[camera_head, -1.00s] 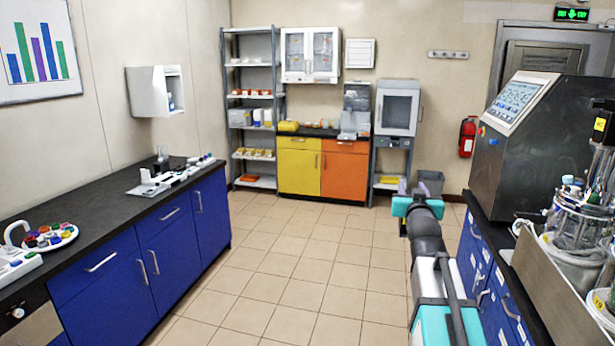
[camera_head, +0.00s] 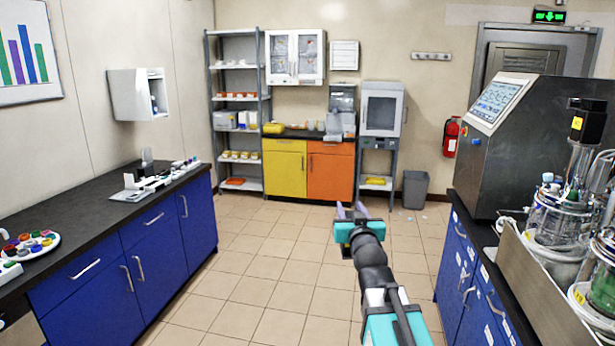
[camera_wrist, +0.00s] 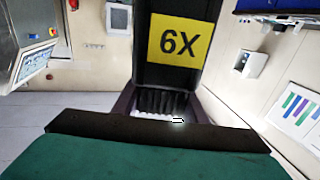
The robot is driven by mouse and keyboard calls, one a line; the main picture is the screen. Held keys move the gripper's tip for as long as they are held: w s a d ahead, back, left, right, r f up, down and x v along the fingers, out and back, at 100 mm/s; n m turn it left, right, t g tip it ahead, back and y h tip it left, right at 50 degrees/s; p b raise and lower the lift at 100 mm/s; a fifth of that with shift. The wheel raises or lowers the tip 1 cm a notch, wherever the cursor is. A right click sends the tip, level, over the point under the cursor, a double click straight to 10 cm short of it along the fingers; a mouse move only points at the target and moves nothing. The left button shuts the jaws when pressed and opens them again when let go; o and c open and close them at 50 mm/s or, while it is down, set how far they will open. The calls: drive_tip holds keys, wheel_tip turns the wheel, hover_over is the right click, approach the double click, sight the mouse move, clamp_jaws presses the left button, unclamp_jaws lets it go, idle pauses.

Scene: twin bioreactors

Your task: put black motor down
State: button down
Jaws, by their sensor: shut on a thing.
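A black motor with a yellow 6X label (camera_wrist: 180,38) fills the upper middle of the wrist view. My gripper (camera_wrist: 160,102) is shut on its lower end. In the head view my gripper (camera_head: 351,211) is at the end of my outstretched arm, over the open floor and apart from both counters. I cannot make out the held motor there. A second black motor with a yellow label (camera_head: 588,122) stands on top of a glass bioreactor vessel (camera_head: 560,212) at the right.
A black counter (camera_head: 95,208) on blue cabinets runs along the left, with a colourful round tray (camera_head: 30,246) and small labware. A control console (camera_head: 530,135) stands on the right counter. Tiled floor (camera_head: 255,265) between is clear; a grey bin (camera_head: 415,189) stands at the back.

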drive_tip(key=shift+r, duration=0.1)
drive_tip(key=shift+f, duration=0.75)
drive_tip(key=f, duration=0.2)
drive_tip(key=shift+w+a+f+y, duration=0.15)
drive_tip(key=shift+a+f+y, duration=0.15)
drive_tip(key=shift+a+f, duration=0.1)
drive_tip(key=shift+w+a+f+n+y, duration=0.1)
drive_tip(key=shift+a+f+n+y, duration=0.2)
drive_tip(key=shift+f+n, duration=0.15)
drive_tip(key=shift+w+a+f+y, duration=0.1)
drive_tip(key=shift+a+f+y, duration=0.1)
drive_tip(key=shift+a+y, duration=0.2)
drive_tip(key=shift+r+n, duration=0.1)
drive_tip(key=shift+n, duration=0.15)
